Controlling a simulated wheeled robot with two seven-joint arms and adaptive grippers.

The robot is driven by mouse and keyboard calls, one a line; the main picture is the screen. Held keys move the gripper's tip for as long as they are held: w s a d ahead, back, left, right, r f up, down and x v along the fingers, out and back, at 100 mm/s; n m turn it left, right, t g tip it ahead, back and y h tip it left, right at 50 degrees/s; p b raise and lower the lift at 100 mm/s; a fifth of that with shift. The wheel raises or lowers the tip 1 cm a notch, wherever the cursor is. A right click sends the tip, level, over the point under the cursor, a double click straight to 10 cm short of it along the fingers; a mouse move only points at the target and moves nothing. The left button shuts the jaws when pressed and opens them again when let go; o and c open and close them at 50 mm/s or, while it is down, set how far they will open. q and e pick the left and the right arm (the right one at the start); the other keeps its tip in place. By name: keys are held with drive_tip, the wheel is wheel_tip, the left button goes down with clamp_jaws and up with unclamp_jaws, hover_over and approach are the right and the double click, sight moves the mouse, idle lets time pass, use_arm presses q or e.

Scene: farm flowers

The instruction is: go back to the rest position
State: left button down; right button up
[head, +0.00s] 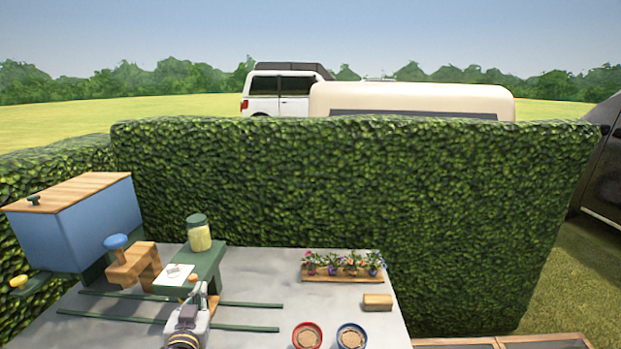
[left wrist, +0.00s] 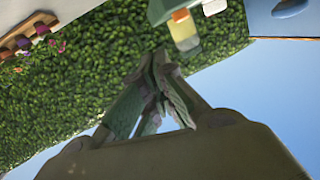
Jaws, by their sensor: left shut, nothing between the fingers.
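My left gripper (head: 199,292) rises from the bottom edge of the head view, in front of the grey table's left half. In the left wrist view its fingers (left wrist: 160,65) are together with nothing between them, against hedge and sky. My right gripper is in neither view.
On the table (head: 270,285) are a green stand (head: 206,266) with a jar (head: 198,234), a wooden block with a blue knob (head: 116,241), a flower planter (head: 341,277), a small wooden block (head: 377,302), and red (head: 307,328) and blue (head: 351,328) round dishes. A blue box (head: 75,225) stands left. A hedge (head: 340,190) stands behind.

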use_arm(q)
drive_tip(key=s+d+f+m+g+h, duration=0.1)
drive_tip(key=s+d+f+g+h, duration=0.15)
drive_tip(key=s+f+g, duration=0.65)
drive_tip(key=s+d+f+m+g+h, duration=0.1)
drive_tip(key=s+d+f+g, duration=0.25)
drive_tip(key=s+f, duration=0.9)
drive_tip(key=s+f+g, duration=0.1)
drive_tip(key=s+f, duration=0.2)
drive_tip(key=f, duration=1.2)
drive_tip(key=s+f+g, duration=0.1)
drive_tip(key=s+f, duration=0.1)
drive_tip(key=f, duration=1.3)
drive_tip(key=s+a+f, duration=0.2)
drive_tip(key=s+f, duration=0.8)
drive_tip(key=s, duration=0.1)
drive_tip(key=s+a+f, duration=0.2)
drive_tip(key=s+f, duration=0.8)
drive_tip(key=s, duration=0.1)
drive_tip(key=shift+s+a+m+g+y, duration=0.25)
drive_tip(key=shift+a+m+g+y, duration=0.1)
drive_tip(key=shift+g, duration=0.1)
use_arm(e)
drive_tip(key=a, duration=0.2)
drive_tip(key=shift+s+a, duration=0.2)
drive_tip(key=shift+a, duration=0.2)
